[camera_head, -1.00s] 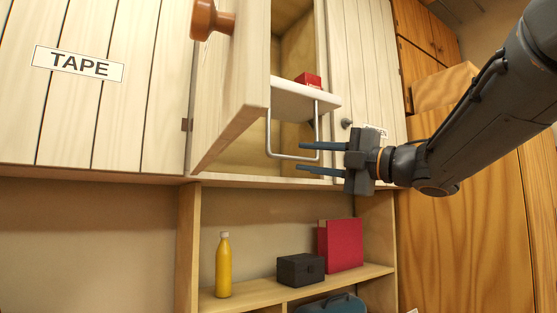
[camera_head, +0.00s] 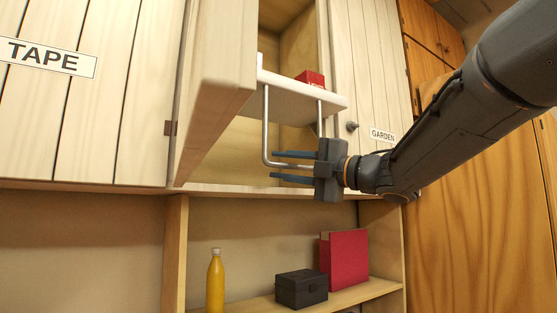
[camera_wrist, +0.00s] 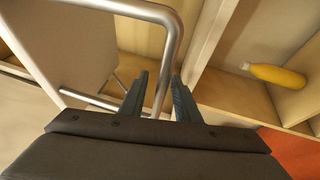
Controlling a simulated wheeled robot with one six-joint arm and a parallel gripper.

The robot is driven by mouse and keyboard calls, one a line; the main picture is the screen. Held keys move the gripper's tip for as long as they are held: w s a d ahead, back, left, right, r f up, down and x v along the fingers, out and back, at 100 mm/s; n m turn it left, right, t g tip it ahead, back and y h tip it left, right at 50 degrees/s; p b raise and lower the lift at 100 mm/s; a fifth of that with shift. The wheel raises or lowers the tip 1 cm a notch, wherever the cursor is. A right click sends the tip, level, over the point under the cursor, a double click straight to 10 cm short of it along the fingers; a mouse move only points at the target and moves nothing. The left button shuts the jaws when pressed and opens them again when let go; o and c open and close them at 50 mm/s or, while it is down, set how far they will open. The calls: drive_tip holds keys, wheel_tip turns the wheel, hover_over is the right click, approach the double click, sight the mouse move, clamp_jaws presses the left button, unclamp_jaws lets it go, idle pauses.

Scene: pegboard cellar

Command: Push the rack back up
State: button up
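The rack (camera_head: 300,90) is a white shelf hanging partly out of an open wall cabinet. A U-shaped metal handle (camera_head: 266,125) hangs below it, and a red box (camera_head: 311,78) sits on top. My gripper (camera_head: 271,165) is at the handle's bottom bar, one finger above it and one below. In the wrist view the handle (camera_wrist: 172,50) passes between the two fingers of my gripper (camera_wrist: 160,76). The fingers are apart, with gaps visible beside the bar. I cannot tell whether either finger touches it.
The open cabinet door (camera_head: 215,80) stands close on the left. A closed door labelled GARDEN (camera_head: 382,135) is on the right, one labelled TAPE (camera_head: 45,58) on the left. Below, an open shelf holds a yellow bottle (camera_head: 215,282), a black box (camera_head: 301,289) and a red binder (camera_head: 345,260).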

drive_tip(key=shift+x, duration=0.85)
clamp_jaws()
